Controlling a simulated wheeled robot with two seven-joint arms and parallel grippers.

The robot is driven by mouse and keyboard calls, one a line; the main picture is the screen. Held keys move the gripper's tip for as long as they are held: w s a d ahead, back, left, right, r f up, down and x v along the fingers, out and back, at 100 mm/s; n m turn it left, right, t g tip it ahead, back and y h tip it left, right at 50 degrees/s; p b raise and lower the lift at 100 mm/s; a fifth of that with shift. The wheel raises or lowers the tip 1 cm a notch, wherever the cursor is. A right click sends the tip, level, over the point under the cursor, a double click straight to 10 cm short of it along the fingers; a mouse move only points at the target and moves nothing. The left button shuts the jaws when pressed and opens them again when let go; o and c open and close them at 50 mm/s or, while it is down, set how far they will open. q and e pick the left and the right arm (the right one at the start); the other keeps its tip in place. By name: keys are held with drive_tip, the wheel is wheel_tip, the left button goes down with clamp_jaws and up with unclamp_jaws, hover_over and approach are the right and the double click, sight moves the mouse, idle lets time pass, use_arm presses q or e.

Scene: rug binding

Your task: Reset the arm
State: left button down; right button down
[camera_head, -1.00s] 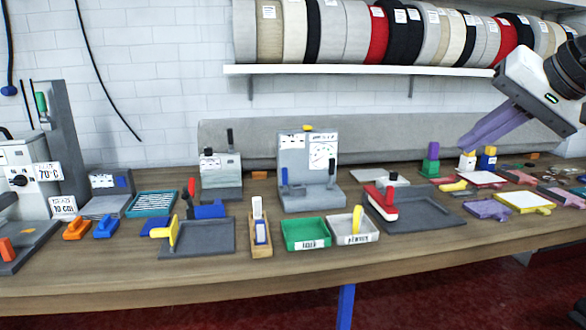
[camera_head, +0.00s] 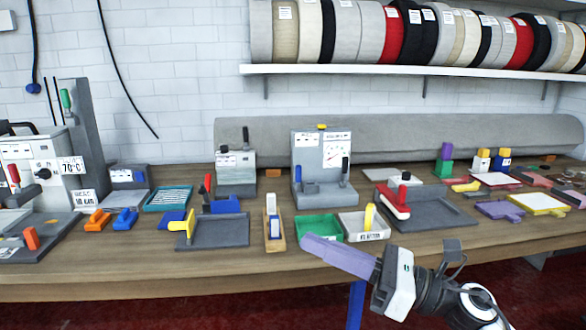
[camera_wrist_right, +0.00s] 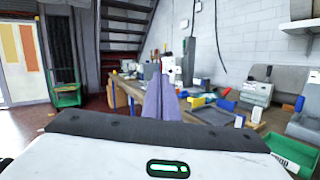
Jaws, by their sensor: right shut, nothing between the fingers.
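My right gripper (camera_head: 304,239) shows in the head view at the front edge of the workbench, its purple fingers pointing left, near the green tray. The fingers are together with nothing between them. In the right wrist view the purple fingers (camera_wrist_right: 160,80) also lie together, pointing along the bench. My right arm comes in from the lower right in front of the bench. My left gripper is in neither current view.
The wooden workbench (camera_head: 130,285) holds a green tray (camera_head: 318,228), a white tray (camera_head: 362,228), a red-handled tool (camera_head: 394,201), grey plates and several fixtures. A shelf (camera_head: 400,70) of rolls hangs above. The red floor (camera_head: 250,315) in front is clear.

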drive_tip(key=s+d+f+m+t+h, duration=0.1)
drive_tip(key=d+f+m+t+h, duration=0.25)
drive_tip(key=f+m, duration=0.6)
drive_tip(key=s+d+f+m+t+h, duration=0.25)
drive_tip(key=f+m+h, duration=0.3)
drive_tip(key=m, duration=0.65)
drive_tip(key=d+f+m+t+h, duration=0.3)
drive_tip(key=f+m+h, duration=0.1)
drive_tip(key=f+m, duration=0.55)
drive_tip(key=s+d+f+m+g+h, duration=0.1)
drive_tip(key=s+f+m+g, duration=0.3)
drive_tip(key=s+f+m, duration=0.3)
drive_tip(key=s+d+f+m+g+h, duration=0.2)
drive_tip(key=s+f+m+g, duration=0.2)
drive_tip(key=s+f, duration=0.9)
drive_tip(key=s+m, duration=0.1)
drive_tip(key=m, duration=0.2)
drive_tip(key=shift+s+d+f+m+h, duration=0.2)
drive_tip(key=shift+s+m+h, duration=0.1)
drive_tip(key=shift+s+m, duration=0.1)
